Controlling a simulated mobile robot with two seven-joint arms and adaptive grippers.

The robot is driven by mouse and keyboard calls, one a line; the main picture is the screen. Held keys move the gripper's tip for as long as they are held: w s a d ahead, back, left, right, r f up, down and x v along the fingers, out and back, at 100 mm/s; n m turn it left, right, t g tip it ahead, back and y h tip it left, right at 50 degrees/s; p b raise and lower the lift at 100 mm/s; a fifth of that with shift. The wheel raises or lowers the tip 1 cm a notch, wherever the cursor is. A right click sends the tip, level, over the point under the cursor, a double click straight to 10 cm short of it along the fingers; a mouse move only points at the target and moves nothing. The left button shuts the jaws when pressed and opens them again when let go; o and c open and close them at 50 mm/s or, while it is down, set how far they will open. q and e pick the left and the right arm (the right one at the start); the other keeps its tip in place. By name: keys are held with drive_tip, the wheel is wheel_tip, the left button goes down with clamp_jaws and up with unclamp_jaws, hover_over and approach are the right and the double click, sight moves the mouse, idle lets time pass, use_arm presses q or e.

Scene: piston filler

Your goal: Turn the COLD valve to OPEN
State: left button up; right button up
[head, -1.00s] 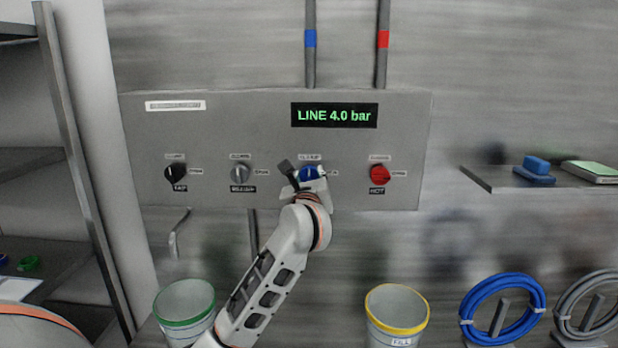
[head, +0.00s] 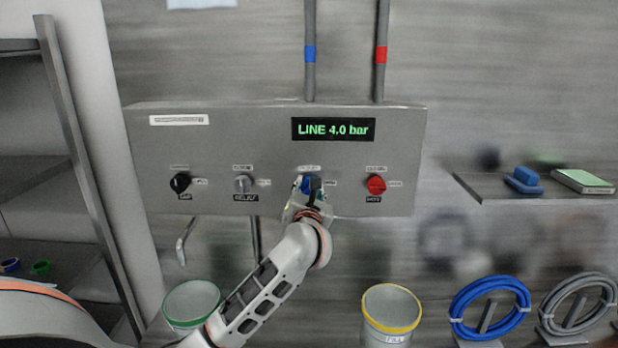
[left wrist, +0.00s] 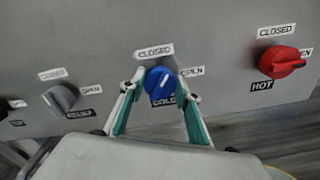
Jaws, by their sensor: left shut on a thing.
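The COLD valve is a blue round knob (left wrist: 160,84) with a white mark, on the grey panel. In the left wrist view its mark slants to the upper right, between the CLOSED label (left wrist: 154,51) above and the OPEN label (left wrist: 192,71) at the right. My left gripper (left wrist: 162,78) is shut on the knob, one finger on each side. In the head view my left gripper (head: 309,188) covers part of the blue knob (head: 307,184). My right gripper is not in view.
The red HOT knob (head: 376,185) is to the right, the grey RELIEF knob (head: 243,184) and a black knob (head: 180,183) to the left. The display (head: 333,129) reads LINE 4.0 bar. A green-rimmed bucket (head: 191,303) and a yellow-rimmed bucket (head: 392,312) stand below.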

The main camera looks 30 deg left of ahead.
use_arm(q)
drive_tip(key=m, duration=1)
drive_tip(key=shift+f, duration=0.15)
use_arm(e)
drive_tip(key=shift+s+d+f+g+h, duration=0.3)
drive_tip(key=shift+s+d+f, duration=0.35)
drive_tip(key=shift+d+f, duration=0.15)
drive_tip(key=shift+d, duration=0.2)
use_arm(q)
drive_tip(key=o, duration=1.1)
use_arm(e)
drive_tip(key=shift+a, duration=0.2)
